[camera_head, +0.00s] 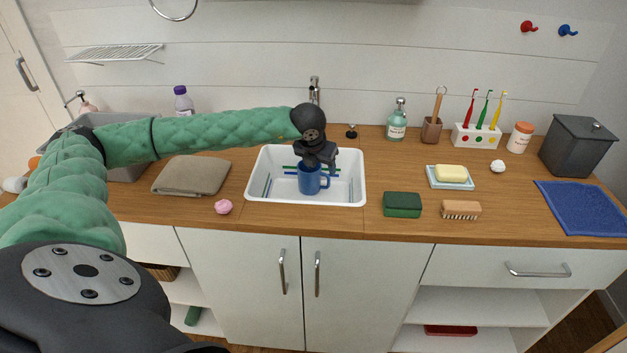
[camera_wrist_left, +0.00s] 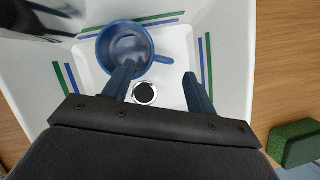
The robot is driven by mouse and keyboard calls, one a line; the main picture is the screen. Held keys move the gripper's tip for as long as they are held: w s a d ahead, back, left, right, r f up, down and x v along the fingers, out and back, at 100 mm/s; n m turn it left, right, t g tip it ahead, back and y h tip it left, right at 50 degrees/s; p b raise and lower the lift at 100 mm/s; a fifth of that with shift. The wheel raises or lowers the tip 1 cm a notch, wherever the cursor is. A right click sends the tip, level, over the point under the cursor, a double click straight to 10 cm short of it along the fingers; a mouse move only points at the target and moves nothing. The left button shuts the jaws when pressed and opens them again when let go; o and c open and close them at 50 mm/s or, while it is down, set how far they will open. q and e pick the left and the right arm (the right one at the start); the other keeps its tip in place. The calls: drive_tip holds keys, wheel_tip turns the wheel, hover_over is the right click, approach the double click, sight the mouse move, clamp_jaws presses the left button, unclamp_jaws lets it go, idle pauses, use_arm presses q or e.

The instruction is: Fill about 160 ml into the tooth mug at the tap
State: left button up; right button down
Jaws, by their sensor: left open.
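The blue tooth mug (camera_head: 309,182) stands upright in the white sink basin (camera_head: 257,180); it also shows in the left wrist view (camera_wrist_left: 125,45), seen from above with its handle to the right. I cannot tell if it holds water. My left gripper (camera_head: 320,165) is just above the mug and hides part of its rim. In the left wrist view the gripper (camera_wrist_left: 160,82) is open, one finger overlapping the mug's near side and the other right of it. Nothing is visibly gripped. The tap (camera_head: 314,90) rises behind the basin, partly hidden by my left wrist. My right gripper is out of view.
A dark knob (camera_head: 351,131) stands behind the sink. A green sponge (camera_head: 402,204) and a brush (camera_head: 461,209) lie right of it. A folded towel (camera_head: 191,175) and a pink item (camera_head: 223,206) lie left. The drain (camera_wrist_left: 145,92) is bare.

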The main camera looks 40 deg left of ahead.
sight(325, 174)
use_arm(q)
drive_tip(key=x, duration=0.2)
drive_tip(key=p+x, duration=0.2)
drive_tip(key=x, duration=0.1)
drive_tip(key=shift+w+d+f, duration=0.15)
drive_tip(key=shift+d+f, duration=0.1)
drive_tip(key=shift+f, duration=0.05)
drive_tip(key=shift+w+f, duration=0.15)
drive_tip(key=shift+f, duration=0.3)
clamp_jaws()
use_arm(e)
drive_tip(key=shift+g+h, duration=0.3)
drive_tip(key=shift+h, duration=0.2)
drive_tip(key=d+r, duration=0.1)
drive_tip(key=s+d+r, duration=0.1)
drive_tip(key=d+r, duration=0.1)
